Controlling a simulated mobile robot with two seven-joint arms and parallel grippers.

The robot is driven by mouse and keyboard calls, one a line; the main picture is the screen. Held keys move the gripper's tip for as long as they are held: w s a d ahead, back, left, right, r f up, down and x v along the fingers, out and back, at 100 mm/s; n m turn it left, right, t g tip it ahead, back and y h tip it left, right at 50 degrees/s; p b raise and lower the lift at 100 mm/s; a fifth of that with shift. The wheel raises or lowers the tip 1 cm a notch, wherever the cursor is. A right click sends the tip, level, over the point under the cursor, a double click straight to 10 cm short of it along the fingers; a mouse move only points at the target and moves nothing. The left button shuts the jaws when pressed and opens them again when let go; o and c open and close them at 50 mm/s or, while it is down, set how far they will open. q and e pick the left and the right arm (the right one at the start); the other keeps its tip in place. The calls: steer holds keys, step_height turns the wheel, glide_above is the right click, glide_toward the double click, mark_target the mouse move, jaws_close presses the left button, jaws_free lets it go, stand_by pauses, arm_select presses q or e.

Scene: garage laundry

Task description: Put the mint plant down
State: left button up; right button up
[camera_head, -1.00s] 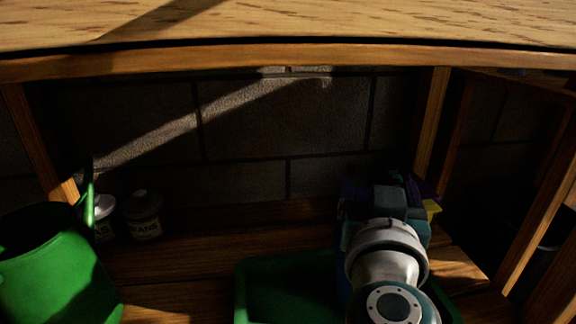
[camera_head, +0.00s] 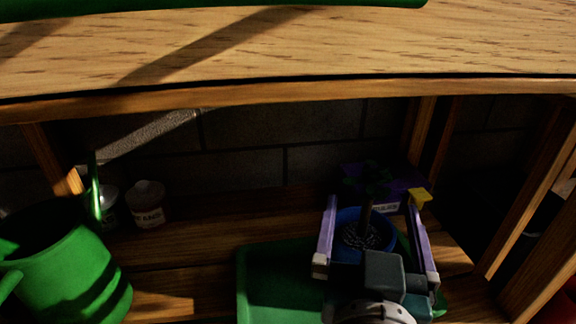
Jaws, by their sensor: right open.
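The mint plant (camera_head: 366,184) stands upright in a blue pot (camera_head: 350,217) on the lower wooden shelf, in or just behind the green tray (camera_head: 266,282); which of the two I cannot tell. Its leaves are dark against the back wall. My right gripper (camera_head: 376,205) reaches in from the bottom right with its two purple-sided fingers spread, one on each side of the pot. The fingers look open around the pot, and the wrist hides the pot's near lower part. My left gripper is not in view.
A green watering can (camera_head: 70,275) stands at the left of the shelf. Two labelled jars (camera_head: 147,204) stand behind it. A purple box (camera_head: 400,184) with a yellow part sits behind the plant. The wooden top (camera_head: 300,45) overhangs, and posts flank the opening.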

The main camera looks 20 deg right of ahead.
steer(key=shift+v, duration=1.2)
steer(key=shift+s+a+r, duration=0.1)
steer(key=shift+a+r, duration=0.05)
steer(key=shift+a, duration=0.15)
steer(key=w+a+r+n+y, duration=0.1)
steer(key=a+r+n+y, duration=0.1)
steer(key=a+n+y, duration=1.25)
steer(key=s+d+f+m+g+h, duration=0.3)
steer(key=s+d+f+m+g, duration=0.2)
steer(key=s+d+g, duration=0.6)
steer(key=s+d, duration=0.3)
steer(key=shift+s+d+f+h, duration=0.15)
steer(key=shift+s+f+h, duration=0.05)
steer(key=shift+s+h, duration=0.2)
